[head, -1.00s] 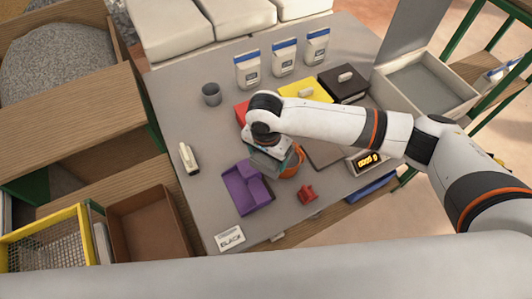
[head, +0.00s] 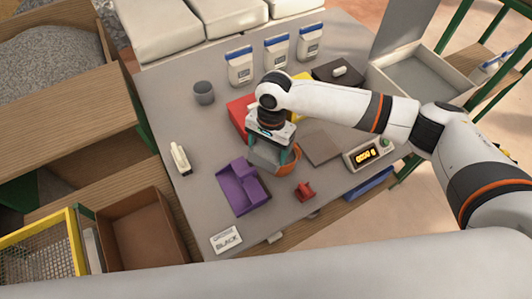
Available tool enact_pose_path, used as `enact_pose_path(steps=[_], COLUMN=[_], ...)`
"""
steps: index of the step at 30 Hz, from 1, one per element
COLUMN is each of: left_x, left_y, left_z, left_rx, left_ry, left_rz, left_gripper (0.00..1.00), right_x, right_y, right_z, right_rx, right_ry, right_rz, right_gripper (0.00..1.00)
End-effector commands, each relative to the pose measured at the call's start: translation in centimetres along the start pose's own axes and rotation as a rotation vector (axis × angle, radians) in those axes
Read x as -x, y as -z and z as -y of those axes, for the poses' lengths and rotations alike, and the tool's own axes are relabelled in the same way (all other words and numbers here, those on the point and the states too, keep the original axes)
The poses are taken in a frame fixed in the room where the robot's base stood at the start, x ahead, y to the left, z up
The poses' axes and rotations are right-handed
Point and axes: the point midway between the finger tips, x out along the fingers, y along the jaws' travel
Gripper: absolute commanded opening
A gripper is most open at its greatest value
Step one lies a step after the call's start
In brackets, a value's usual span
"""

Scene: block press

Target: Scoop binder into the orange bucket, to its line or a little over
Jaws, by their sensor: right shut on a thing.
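The orange bucket (head: 287,165) stands on the grey table, right of the purple block form, partly hidden by my right gripper. My right gripper (head: 267,158) points down beside and partly over the bucket, its teal fingers shut on a grey thing between them. Its shape is mostly hidden, so I cannot tell if it is a scoop. The bucket's inside, line and fill level are hidden. No binder can be made out with certainty. My left gripper is not in view.
A scale (head: 370,154) with a lit display stands right of the bucket. A purple form (head: 240,187), a red clamp-like piece (head: 304,191) and a grey cup (head: 204,93) stand around. White bags (head: 277,54) and coloured boxes (head: 240,108) are behind. The left tabletop is mostly clear.

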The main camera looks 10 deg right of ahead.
Motion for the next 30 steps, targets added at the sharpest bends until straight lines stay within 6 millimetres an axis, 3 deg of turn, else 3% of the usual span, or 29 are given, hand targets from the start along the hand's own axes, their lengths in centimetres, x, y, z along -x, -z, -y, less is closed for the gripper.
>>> enact_pose_path(steps=[22,30], left_x=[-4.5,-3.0], left_y=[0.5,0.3], left_z=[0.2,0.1], left_rx=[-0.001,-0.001], left_ry=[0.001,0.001], left_rz=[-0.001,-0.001], left_gripper=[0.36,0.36], right_x=[0.8,1.9], right_y=[-1.8,-1.5], right_z=[-0.1,0.0], right_rx=[0.000,0.002], right_ry=[-0.002,0.000], right_rz=[-0.212,-0.187], right_gripper=[0.31,0.31])
